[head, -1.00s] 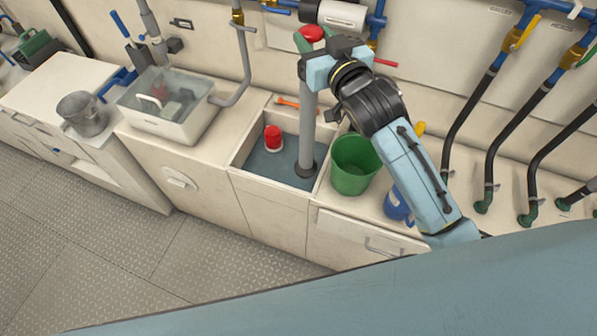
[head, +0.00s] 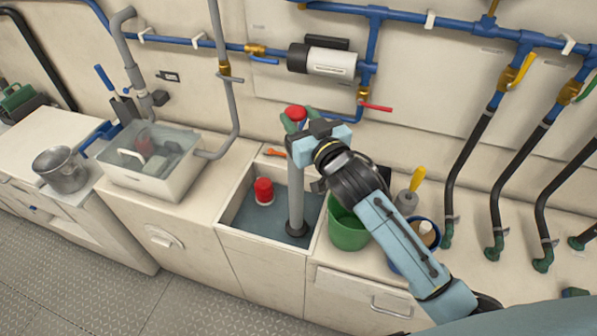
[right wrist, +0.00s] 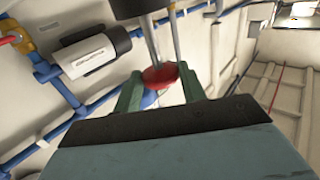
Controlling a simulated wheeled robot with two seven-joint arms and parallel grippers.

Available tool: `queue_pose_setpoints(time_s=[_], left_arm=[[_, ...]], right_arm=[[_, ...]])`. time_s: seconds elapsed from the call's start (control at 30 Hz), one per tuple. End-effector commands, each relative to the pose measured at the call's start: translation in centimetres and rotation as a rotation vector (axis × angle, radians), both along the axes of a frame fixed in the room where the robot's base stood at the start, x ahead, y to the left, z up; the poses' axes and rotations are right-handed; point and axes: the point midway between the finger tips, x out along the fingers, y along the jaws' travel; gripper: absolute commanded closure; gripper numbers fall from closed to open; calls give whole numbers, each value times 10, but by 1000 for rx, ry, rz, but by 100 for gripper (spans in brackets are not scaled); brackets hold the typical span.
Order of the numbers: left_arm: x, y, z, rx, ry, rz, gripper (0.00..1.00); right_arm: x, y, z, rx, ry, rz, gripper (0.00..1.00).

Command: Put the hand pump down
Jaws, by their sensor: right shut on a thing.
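The hand pump is a grey tube (head: 296,200) with a black foot and a red top (head: 296,113). It stands roughly upright in the open sunken compartment (head: 262,241) of the counter, toward its right side. Whether its foot rests on the blue-grey floor cannot be told. My right gripper (head: 296,128), with green fingers, is shut on the pump near its top. In the right wrist view the red top (right wrist: 160,76) shows between the fingers. My left gripper is not in view.
A red-and-white object (head: 264,191) stands left of the pump in the compartment. A green bucket (head: 347,232) and a blue container (head: 394,266) stand to the right. A clear-topped basin (head: 188,180) is left, with a metal pot (head: 62,170) beyond. Blue pipes (head: 440,27) run behind.

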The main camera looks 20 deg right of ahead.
Motion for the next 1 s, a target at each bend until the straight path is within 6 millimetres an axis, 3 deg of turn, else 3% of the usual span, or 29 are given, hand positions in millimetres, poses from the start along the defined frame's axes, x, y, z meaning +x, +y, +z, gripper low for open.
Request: queue_pose_setpoints(time_s=[0.5,0.9,0.93,1.0], left_arm=[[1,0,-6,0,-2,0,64],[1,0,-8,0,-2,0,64],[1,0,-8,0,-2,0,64],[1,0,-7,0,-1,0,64]], right_arm=[[0,0,-57,1,-7,1,100],[0,1,-62,1,-8,2,100],[0,0,-65,-1,-1,1,58],[0,0,-64,-1,-2,1,49]])
